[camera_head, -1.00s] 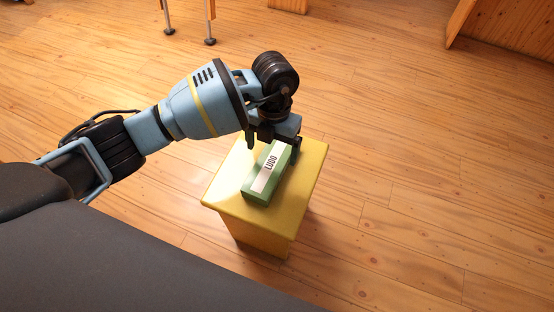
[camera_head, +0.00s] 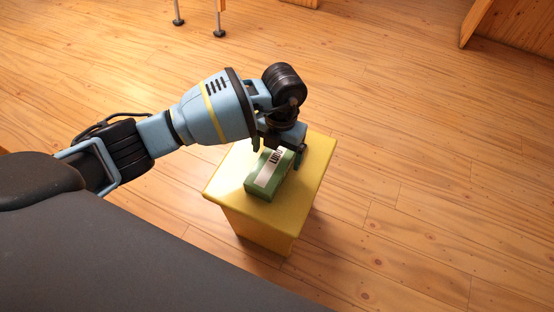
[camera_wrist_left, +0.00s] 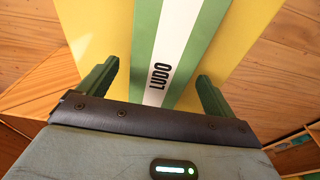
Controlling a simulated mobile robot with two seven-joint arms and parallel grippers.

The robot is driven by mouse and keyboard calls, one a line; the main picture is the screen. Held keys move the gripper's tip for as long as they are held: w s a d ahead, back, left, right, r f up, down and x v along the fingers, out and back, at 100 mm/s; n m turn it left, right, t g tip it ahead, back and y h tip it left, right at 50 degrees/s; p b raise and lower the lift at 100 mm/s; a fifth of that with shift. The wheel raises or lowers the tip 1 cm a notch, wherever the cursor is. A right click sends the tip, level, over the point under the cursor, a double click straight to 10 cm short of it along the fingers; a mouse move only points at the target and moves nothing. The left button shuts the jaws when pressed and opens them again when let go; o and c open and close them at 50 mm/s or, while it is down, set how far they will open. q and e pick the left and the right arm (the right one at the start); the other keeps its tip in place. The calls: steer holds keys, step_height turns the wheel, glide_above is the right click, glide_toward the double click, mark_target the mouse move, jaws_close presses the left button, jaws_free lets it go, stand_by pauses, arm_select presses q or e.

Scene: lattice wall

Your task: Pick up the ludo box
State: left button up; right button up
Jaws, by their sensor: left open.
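The green ludo box (camera_head: 263,181) with a white stripe and the word LUDO lies flat on a yellow stand (camera_head: 229,183). My left gripper (camera_head: 278,155) is open over the box's far end, one finger on each side. In the left wrist view, the ludo box (camera_wrist_left: 177,42) runs between the two dark green fingers of my left gripper (camera_wrist_left: 155,86). A gap shows on each side, so the fingers look apart from it. The far end of the box is hidden under the gripper in the head view. My right gripper is not in view.
The yellow stand is small, with bare top around the box and a drop to the wooden floor (camera_head: 420,190) on all sides. Metal-footed legs (camera_head: 219,20) and a wooden panel (camera_head: 480,22) stand far back. The floor on the right is clear.

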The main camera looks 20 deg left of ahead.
arm_select(q)
step_height(320, 180, down, 2)
steer(key=shift+s+f, duration=0.1)
steer(key=shift+s, duration=0.05)
steer(key=c, duration=1.3)
steer(key=shift+o, duration=0.2)
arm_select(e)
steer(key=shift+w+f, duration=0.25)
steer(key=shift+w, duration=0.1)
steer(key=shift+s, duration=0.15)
